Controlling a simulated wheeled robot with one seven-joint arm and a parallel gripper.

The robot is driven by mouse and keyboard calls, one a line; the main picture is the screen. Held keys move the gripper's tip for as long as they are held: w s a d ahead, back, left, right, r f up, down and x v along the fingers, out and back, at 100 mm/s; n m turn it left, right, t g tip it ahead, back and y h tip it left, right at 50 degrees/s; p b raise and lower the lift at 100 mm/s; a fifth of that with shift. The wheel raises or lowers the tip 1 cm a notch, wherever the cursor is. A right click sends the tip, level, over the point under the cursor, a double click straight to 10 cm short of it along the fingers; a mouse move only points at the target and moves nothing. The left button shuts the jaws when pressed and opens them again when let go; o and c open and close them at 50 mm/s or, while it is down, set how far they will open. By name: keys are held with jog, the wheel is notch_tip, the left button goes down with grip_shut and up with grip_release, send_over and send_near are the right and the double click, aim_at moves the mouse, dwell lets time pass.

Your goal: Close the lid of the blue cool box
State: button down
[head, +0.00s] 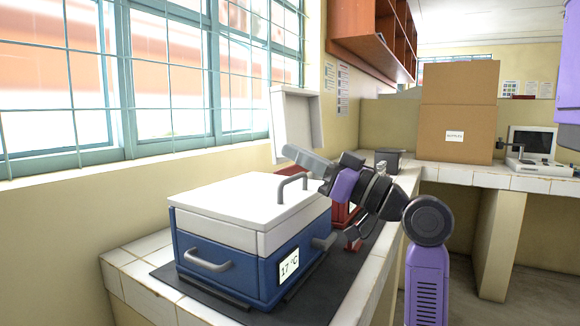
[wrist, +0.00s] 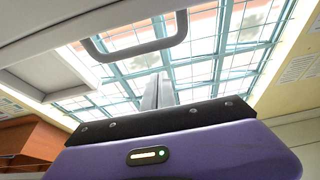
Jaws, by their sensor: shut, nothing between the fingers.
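The blue cool box (head: 215,268) stands on the counter, with a grey front handle and a "17 °C" display on its side. Its white lid (head: 235,203) lies level across the top, and I see no clear gap under it. A grey lid handle (head: 292,184) is at the lid's right edge; it also shows in the wrist view (wrist: 135,52). My gripper (head: 290,152) is above the lid's right rear part, beside the handle, pointing left. Its fingers are together and empty; they also show in the wrist view (wrist: 158,92). Whether it touches the lid is unclear.
A red box (head: 340,213) stands behind the blue one, partly hidden by my arm, with a raised white lid (head: 297,122). A dark mat (head: 235,308) lies under the blue box. The barred window is to the left. A cardboard box (head: 458,105) stands on the far counter.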

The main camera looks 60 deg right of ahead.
aim_at(302, 200)
jog(key=shift+s+f+t+b, duration=0.2)
jog(key=shift+f+t+b, duration=0.2)
jog(key=shift+f+b, duration=0.65)
jog(key=shift+s+f+t+b, duration=0.25)
jog(key=shift+f+t+b, duration=0.25)
jog(key=shift+b, duration=0.85)
jog(key=shift+s+f+t+b, duration=0.2)
jog(key=shift+f+t+b, duration=0.1)
jog(key=shift+f+b, duration=0.8)
jog(key=shift+w+r, duration=0.1)
